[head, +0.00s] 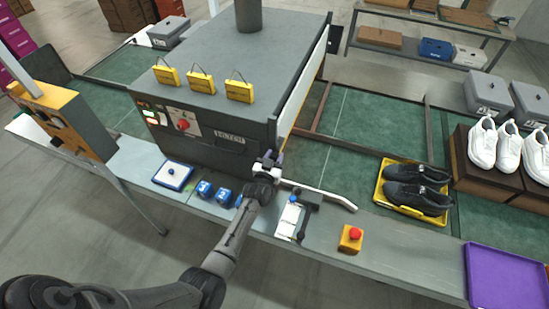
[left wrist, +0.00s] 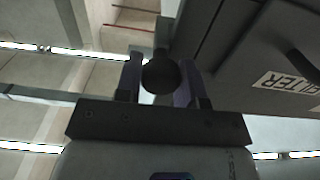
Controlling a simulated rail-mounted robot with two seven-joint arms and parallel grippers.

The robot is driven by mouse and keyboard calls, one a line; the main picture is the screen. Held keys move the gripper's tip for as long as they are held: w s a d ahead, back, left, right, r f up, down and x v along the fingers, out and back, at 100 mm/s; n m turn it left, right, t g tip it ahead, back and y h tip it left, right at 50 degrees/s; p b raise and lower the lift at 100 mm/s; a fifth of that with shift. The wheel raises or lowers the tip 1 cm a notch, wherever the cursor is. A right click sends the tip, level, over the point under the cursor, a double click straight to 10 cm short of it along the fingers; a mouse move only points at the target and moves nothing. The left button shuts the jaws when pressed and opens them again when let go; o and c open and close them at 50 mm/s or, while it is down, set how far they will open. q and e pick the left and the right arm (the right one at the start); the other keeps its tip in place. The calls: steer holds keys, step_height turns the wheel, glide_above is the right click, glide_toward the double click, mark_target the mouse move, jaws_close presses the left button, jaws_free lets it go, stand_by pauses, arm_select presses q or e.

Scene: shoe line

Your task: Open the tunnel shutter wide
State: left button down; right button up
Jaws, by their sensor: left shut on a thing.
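The tunnel (head: 240,60) is a big grey box over the green conveyor. A pale upright panel (head: 302,85) shows on its right side, seemingly the shutter; how far it stands open I cannot tell. My left gripper (head: 268,160) is at the tunnel's lower front right corner. In the left wrist view the two fingers (left wrist: 160,82) are closed around a dark round knob (left wrist: 160,73), beside the tunnel's dark front with a filter label (left wrist: 285,82). What the knob joins to is mostly hidden. My right gripper is not in view.
A yellow tray (head: 383,196) with black shoes (head: 417,190) sits on the belt to the right. A white bar (head: 325,194), a black clamp-like tool (head: 305,220) and a red-button box (head: 351,238) are near the front edge. A purple tray (head: 507,278) is at lower right.

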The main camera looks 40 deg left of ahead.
arm_select(q)
steer(key=shift+r+p, duration=0.55)
steer(key=shift+r, duration=0.55)
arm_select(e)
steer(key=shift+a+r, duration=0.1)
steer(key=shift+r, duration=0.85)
arm_select(q)
steer(key=c, duration=0.8)
jaws_free()
steer(key=shift+o, duration=0.2)
steer(key=shift+s+d, duration=0.1)
steer(key=shift+s, duration=0.15)
steer(key=v, duration=1.3)
steer(key=shift+b, duration=0.35)
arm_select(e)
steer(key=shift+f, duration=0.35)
arm_select(q)
steer(key=shift+s+d, duration=0.1)
